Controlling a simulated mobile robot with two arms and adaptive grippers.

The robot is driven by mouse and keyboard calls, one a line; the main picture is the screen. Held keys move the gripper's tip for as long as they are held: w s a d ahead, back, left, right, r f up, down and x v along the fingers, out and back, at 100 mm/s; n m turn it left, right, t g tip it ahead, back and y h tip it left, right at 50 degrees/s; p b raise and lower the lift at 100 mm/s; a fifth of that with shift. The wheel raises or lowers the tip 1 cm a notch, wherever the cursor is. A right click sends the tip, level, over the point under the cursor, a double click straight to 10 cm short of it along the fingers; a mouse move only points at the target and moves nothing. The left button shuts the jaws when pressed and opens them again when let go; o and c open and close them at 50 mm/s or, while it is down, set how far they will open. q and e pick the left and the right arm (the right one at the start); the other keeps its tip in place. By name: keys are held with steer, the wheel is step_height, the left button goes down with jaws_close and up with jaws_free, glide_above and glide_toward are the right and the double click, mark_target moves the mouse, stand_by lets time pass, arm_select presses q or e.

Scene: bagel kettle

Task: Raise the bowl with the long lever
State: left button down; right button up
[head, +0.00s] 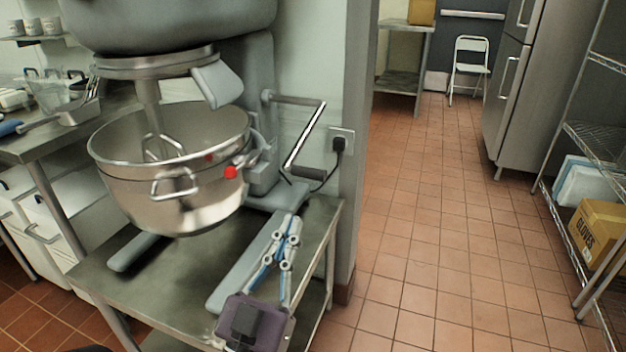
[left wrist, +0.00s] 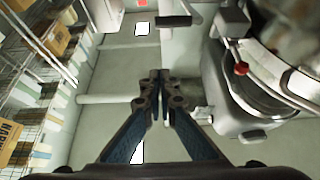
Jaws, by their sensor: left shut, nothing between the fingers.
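The steel bowl (head: 175,200) hangs in the grey mixer (head: 262,75), around the wire beater, above the mixer's feet. The long lever (head: 306,138) is a bent metal crank on the mixer's right side, with a dark grip (head: 306,172) at its lower end. In the left wrist view a dark grip (left wrist: 174,20) shows beyond the fingers. My left gripper (head: 290,222) is shut and empty, below the lever's grip and apart from it. Its closed fingertips (left wrist: 158,78) point up in the left wrist view. My right gripper is not in view.
A red knob (head: 230,172) sits by the bowl's right side. The mixer stands on a steel table (head: 150,285) beside a wall corner with a socket and black plug (head: 339,144). Open tiled floor (head: 430,220) lies right, with wire shelves (head: 590,130) at the far right.

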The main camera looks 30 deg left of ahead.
mark_target(310, 178)
arm_select(q)
steer(key=w+a+r, duration=0.1)
steer(key=w+a, duration=0.1)
steer(key=w, duration=0.9)
steer(key=shift+a+r, duration=0.35)
steer(key=shift+r, duration=0.05)
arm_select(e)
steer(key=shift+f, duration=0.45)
arm_select(q)
steer(key=shift+w, duration=0.1)
